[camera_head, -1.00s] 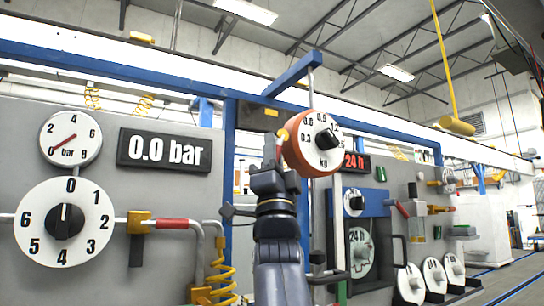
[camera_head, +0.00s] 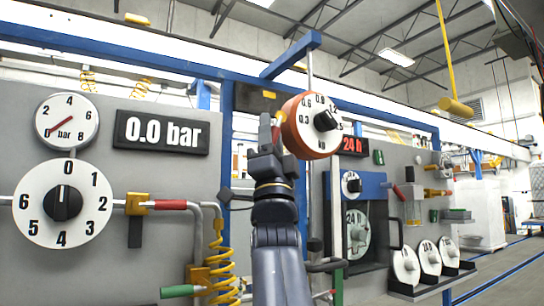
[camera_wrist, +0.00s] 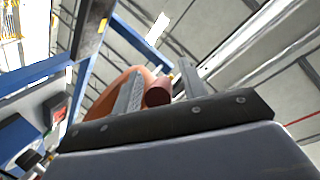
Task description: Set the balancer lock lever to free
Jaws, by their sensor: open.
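The balancer is a round orange drum (camera_head: 300,128) with a white kg dial, hanging under a blue overhead arm. In the wrist view a dark red, rounded grip (camera_wrist: 158,92), seemingly the balancer lock lever, lies between the two fingers of my gripper (camera_wrist: 160,88), with a gap to the right finger. Contact with the left finger cannot be told. The orange drum (camera_wrist: 112,92) is behind the left finger. My gripper is open. The lever's pivot and any markings are hidden.
A grey panel on the left carries a numbered dial (camera_head: 62,203), a pressure gauge (camera_head: 67,121), a 0.0 bar display (camera_head: 161,132) and a red-sleeved valve handle (camera_head: 168,204). A blue post (camera_head: 227,150) stands close behind my arm. Several dial discs (camera_head: 430,257) sit lower right.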

